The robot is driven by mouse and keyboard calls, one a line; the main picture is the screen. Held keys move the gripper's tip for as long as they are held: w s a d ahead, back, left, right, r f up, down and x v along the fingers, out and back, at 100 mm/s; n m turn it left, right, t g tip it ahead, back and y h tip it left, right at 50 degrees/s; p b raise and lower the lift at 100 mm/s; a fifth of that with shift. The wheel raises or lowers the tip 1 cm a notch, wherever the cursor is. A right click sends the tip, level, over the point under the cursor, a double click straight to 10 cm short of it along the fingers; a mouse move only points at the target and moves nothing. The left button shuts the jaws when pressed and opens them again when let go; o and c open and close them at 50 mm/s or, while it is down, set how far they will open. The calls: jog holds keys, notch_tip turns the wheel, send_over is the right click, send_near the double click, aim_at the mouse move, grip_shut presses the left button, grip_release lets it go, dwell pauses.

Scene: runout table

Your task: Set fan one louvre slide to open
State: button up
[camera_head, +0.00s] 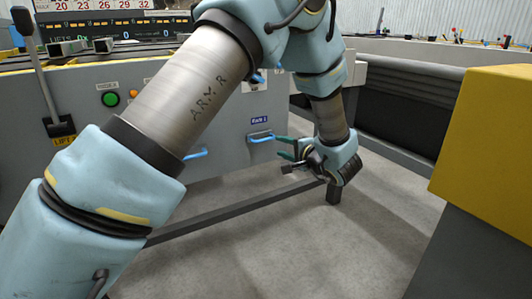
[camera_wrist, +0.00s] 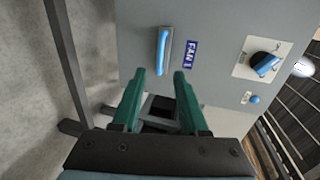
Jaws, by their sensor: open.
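The fan one slide's blue handle (camera_head: 261,138) is on the grey panel, just below a blue label. In the wrist view the handle (camera_wrist: 163,52) stands upright in the picture beside the FAN 1 label (camera_wrist: 190,54). My gripper (camera_head: 279,147) is open, with its green fingers pointing at the panel close to the handle. In the wrist view the fingers (camera_wrist: 159,76) are spread below the handle, and nothing is held between them. I cannot tell whether either finger touches the panel. The slide's position marks cannot be read.
Another blue handle (camera_head: 196,154) is on the panel to the left, partly behind my arm. A black knob with a blue grip (camera_wrist: 263,62) is beside the label. A dark floor rail (camera_head: 240,210) runs below. A yellow-topped block (camera_head: 490,135) stands at the right.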

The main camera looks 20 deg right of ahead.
aim_at(265, 140)
jog(key=b+x, duration=0.2)
jog(key=x, duration=0.8)
jog(key=shift+w+d+f, duration=0.1)
jog(key=shift+w, duration=0.15)
grip_shut()
jog(key=shift+s, duration=0.1)
dwell(1.0)
